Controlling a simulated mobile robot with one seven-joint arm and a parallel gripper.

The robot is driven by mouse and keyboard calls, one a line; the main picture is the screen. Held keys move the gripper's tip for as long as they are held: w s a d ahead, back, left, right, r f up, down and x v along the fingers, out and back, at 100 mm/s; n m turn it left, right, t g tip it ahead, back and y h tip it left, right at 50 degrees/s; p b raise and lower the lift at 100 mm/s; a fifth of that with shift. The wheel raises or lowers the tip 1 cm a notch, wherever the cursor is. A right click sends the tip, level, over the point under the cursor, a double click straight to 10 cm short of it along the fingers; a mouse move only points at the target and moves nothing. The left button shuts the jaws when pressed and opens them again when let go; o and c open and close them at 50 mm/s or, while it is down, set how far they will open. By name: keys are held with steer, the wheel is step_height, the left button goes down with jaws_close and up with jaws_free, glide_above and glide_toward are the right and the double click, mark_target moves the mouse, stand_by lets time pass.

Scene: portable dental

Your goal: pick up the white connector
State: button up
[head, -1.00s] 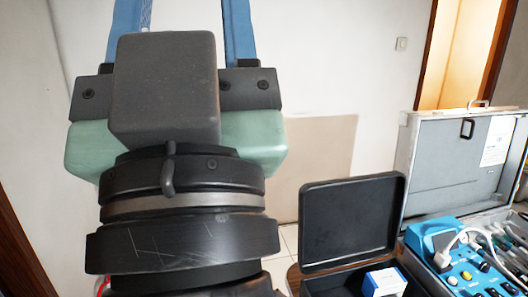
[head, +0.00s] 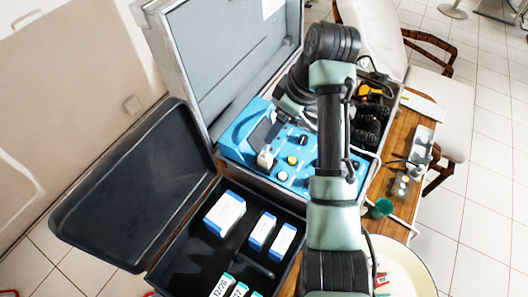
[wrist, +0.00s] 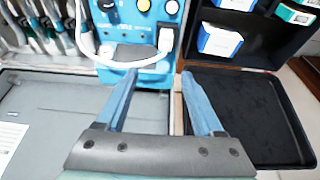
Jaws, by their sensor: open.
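The white connector (head: 265,157) is on the blue control unit (head: 240,140) in the open silver case, near its left end. In the wrist view, the white connector (wrist: 166,40) is at the unit's near corner, with a white cable curving away to the left. My gripper (wrist: 160,76) is open and empty, its two blue fingers apart and pointing towards the unit. The connector appears ahead of the fingertips, between their lines, and is not gripped. In the head view my arm comes over the case and hides part of the unit; the fingers cannot be made out there.
An open black case (head: 180,262) with blue-and-white boxes (head: 224,214) is beside the silver case. Both raised lids, silver (head: 225,70) and black (head: 135,185), stand close by. A green cup (head: 381,208) and small items are on the wooden table (head: 384,183) at right.

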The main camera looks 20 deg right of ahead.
mark_target(268, 154)
steer(key=x, duration=0.5)
steer(key=s+p+x, duration=0.1)
steer(key=x, duration=0.1)
steer(key=shift+f, duration=0.5)
steer(key=x, duration=0.2)
steer(key=p+x, duration=0.1)
steer(key=x, duration=0.1)
steer(key=shift+s+f, duration=0.2)
steer(key=shift+s, duration=0.1)
steer(key=shift+w+a+f, duration=0.1)
steer(key=shift+w+f, duration=0.05)
steer(key=shift+f, duration=0.3)
jaws_close()
